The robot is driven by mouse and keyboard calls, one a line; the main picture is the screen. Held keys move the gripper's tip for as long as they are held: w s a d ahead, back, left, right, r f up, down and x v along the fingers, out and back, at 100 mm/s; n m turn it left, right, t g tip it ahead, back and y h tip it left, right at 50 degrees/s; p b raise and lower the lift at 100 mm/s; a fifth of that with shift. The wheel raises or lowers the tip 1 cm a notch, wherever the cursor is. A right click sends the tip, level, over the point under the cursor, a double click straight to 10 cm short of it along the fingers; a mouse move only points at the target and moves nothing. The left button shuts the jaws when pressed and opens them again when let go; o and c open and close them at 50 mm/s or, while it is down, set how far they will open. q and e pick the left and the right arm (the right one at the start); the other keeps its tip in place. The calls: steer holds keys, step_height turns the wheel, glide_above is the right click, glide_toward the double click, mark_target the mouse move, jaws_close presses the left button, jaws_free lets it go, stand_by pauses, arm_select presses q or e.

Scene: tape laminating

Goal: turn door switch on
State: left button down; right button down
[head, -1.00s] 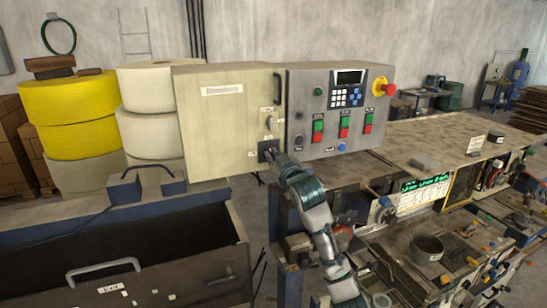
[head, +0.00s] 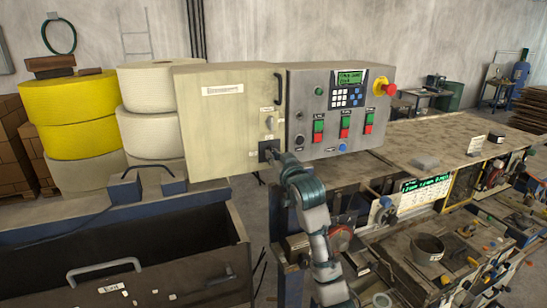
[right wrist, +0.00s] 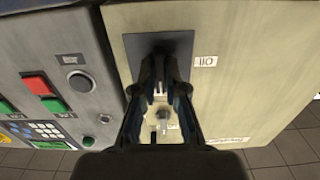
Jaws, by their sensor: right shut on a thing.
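The door switch sits on a black plate (head: 263,144) low on the right side of the cream cabinet door (head: 225,110). My right gripper (head: 270,153) is at this plate, its arm coming up from below. In the right wrist view the black plate (right wrist: 135,45) is beside a small I/O label (right wrist: 206,61). There my right gripper (right wrist: 160,70) is shut on the switch handle, which its fingers mostly hide. My left gripper is not in view.
The grey control panel (head: 300,75) right of the door has a lit green display (head: 350,78), coloured buttons and a red emergency stop (head: 389,90). A small knob (head: 269,122) is above the plate. A cluttered workbench (head: 440,135) extends right.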

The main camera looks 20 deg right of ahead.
steer(key=shift+f, duration=0.15)
steer(key=c, duration=1.2)
jaws_free()
steer(key=shift+w, duration=0.1)
steer(key=s, duration=1.1)
steer(key=shift+s+a+f, duration=0.1)
steer(key=shift+s+a, duration=0.1)
steer(key=shift+s, duration=0.2)
